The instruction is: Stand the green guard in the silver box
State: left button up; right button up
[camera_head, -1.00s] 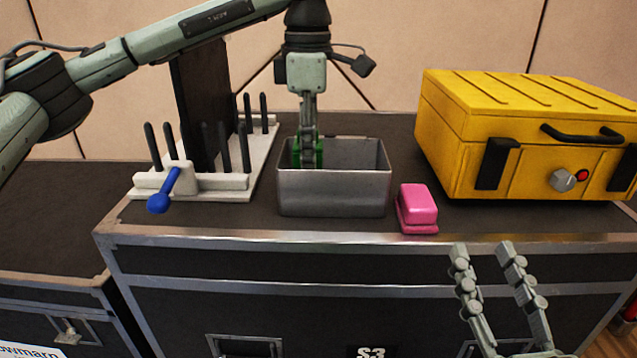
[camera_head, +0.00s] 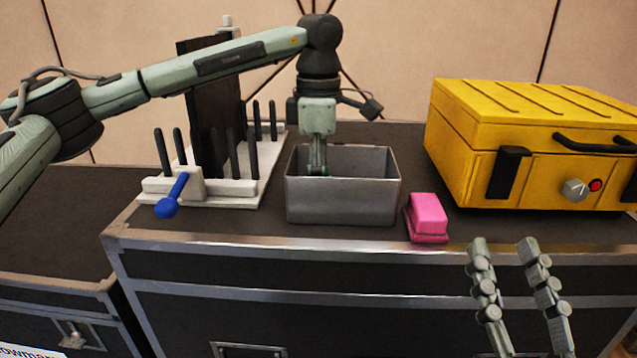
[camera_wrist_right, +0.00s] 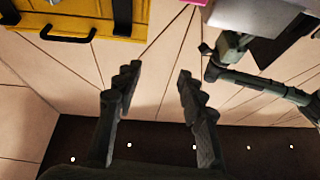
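The silver box (camera_head: 343,201) is an open metal tray on the black case, in the middle of the head view. My left gripper (camera_head: 317,168) reaches straight down into its left part, with its fingertips below the rim. Its fingers look shut on the green guard (camera_head: 318,173). Only a sliver of green shows at the fingertips; the front wall hides the rest, so I cannot tell whether the guard touches the box floor. My right gripper (camera_head: 506,250) is open and empty in front of the case; its open fingers also show in the right wrist view (camera_wrist_right: 160,72).
A white rack (camera_head: 225,188) with black pegs and a blue-knobbed lever (camera_head: 170,198) stands left of the box. A pink block (camera_head: 427,217) sits close to its right. A yellow case (camera_head: 480,145) stands farther right. The case's front edge is metal.

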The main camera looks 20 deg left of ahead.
pick_arm(q)
jog(key=shift+r, duration=0.65)
notch_tip(320, 180, up, 11)
jog(key=shift+f+p, duration=0.2)
jog(key=shift+p, duration=0.7)
jog(key=shift+r, duration=0.25)
pick_arm(e)
notch_tip(320, 180, down, 8)
jog(key=w+d+g+h, duration=0.1)
jog(key=w+g+h, duration=0.1)
jog(key=g, duration=0.2)
jog(key=shift+d+r, duration=0.25)
